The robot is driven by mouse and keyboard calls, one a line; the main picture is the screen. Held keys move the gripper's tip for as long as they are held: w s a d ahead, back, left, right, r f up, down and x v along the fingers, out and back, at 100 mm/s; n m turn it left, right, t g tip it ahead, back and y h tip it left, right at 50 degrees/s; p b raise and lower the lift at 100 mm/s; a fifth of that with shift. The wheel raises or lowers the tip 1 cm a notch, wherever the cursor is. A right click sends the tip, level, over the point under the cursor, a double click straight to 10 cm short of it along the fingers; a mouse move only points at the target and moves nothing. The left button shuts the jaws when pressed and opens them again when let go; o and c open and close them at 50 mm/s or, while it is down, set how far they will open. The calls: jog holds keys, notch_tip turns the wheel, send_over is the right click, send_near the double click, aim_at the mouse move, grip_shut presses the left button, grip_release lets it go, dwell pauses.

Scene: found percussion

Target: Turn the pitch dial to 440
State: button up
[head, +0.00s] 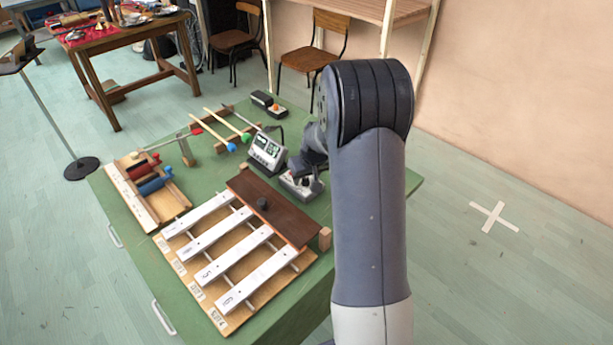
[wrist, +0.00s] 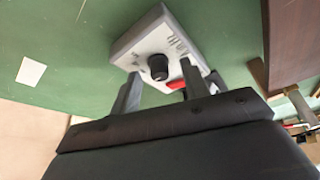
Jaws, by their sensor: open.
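The small grey-white box (wrist: 150,42) with a round black knob (wrist: 158,67), seemingly the pitch dial, sits on the green tabletop. A red part (wrist: 177,84) shows beside the knob. Lettering on the box is too small to read. My gripper (wrist: 163,73) is open, its two fingers on either side of the knob and apart from it in the picture. Whether the fingers are level with the knob I cannot tell. In the head view the box (head: 291,184) is partly hidden beneath my gripper. The dial's setting cannot be read.
A tuner-like device with a screen (head: 267,152) stands just left of the box. A brown board (head: 270,210) and a row of white chime bars (head: 222,240) lie in front. Mallets (head: 221,129) and a wooden rack with red and blue cylinders (head: 135,200) are further left.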

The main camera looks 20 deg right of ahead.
jog(key=v, duration=1)
jog(key=shift+s+r, duration=0.2)
jog(key=shift+r, duration=0.1)
jog(key=x, duration=1.1)
jog(key=shift+r, duration=0.1)
